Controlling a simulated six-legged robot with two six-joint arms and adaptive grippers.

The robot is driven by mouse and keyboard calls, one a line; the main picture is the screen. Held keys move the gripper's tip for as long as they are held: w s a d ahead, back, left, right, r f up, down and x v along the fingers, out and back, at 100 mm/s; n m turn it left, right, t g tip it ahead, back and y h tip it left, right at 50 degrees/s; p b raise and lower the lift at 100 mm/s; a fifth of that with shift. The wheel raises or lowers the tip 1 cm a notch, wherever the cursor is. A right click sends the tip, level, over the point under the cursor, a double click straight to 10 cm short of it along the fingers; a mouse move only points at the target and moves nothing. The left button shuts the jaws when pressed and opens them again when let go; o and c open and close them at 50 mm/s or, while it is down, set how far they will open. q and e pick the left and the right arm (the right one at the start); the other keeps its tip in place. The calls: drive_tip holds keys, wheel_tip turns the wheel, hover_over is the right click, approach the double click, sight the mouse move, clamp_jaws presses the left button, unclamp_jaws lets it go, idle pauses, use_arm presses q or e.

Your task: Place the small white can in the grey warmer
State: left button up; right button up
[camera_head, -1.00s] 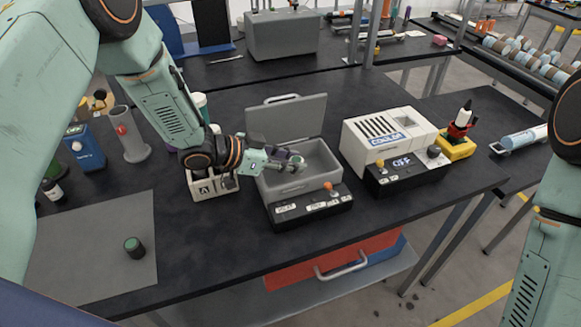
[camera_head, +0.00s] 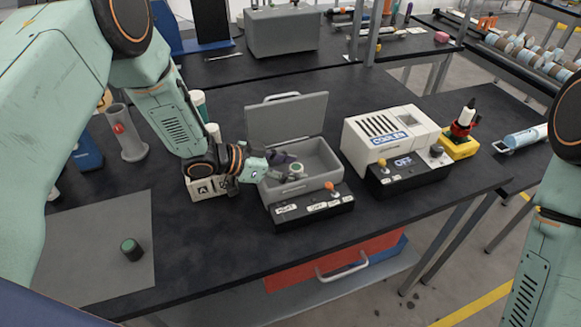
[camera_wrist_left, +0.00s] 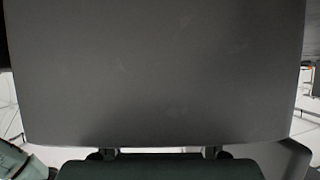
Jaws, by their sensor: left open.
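The grey warmer (camera_head: 318,185) stands on the black table with its lid (camera_head: 287,118) raised. The small white can (camera_head: 297,170), with a greenish top, shows inside the warmer's tray and looks upright. My left gripper (camera_head: 283,168) is open at the left side of the tray, its fingers close beside the can. I cannot tell whether a finger still touches it. In the left wrist view the grey lid (camera_wrist_left: 160,75) fills most of the picture and the can does not show. My right gripper is out of view.
A white cooler (camera_head: 392,135) stands right of the warmer. A dark can with a green top (camera_head: 132,249) stands on a grey mat (camera_head: 95,275) at the left. A small white holder (camera_head: 208,187) is under my left wrist. The table's front middle is clear.

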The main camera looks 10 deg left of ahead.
use_arm(q)
drive_tip(key=shift+s+r, duration=0.15)
drive_tip(key=shift+s, duration=0.1)
drive_tip(key=shift+w+r, duration=0.1)
drive_tip(key=shift+r, duration=0.2)
drive_tip(key=p+v, duration=0.1)
drive_tip(key=v, duration=0.6)
drive_tip(key=shift+a, duration=0.15)
idle(0.4)
drive_tip(key=shift+c, duration=0.4)
